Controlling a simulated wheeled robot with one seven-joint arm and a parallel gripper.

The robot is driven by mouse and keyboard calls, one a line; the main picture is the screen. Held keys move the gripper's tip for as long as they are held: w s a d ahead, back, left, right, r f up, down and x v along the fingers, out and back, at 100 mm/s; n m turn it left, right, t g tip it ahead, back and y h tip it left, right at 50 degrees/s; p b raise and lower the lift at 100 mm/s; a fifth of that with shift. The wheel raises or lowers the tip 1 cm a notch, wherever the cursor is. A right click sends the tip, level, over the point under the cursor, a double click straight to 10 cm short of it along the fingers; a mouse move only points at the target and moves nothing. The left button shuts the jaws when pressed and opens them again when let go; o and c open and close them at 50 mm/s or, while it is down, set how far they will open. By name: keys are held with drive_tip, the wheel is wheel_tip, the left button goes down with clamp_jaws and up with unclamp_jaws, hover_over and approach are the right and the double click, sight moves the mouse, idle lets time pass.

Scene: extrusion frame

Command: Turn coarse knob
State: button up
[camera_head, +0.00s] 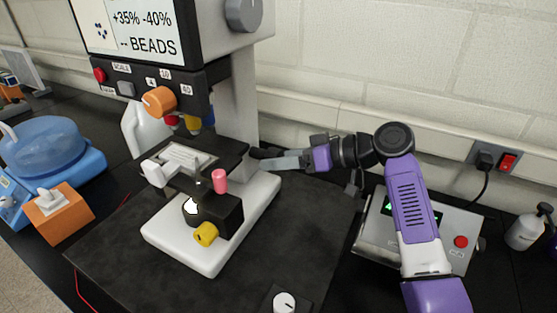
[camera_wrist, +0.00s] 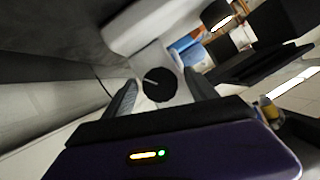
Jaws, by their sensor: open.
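In the wrist view a round black knob (camera_wrist: 158,86) with a pale line on its face sits on a light body, between my fingers. It looks like the coarse knob, but no label shows. My gripper (camera_wrist: 161,80) is open, with one dark finger on each side of the knob; I cannot tell whether either touches it. In the head view my gripper (camera_head: 262,158) reaches in from the right, low beside the microscope's grey column (camera_head: 237,100). The knob cannot be made out clearly there.
An orange knob (camera_head: 160,101) and a grey knob (camera_head: 243,13) are higher up. A grey control box (camera_head: 460,222) stands right, near my arm.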

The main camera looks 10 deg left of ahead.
drive_tip(key=b+v, duration=0.1)
drive_tip(key=v, duration=0.6)
drive_tip(key=shift+d, duration=0.2)
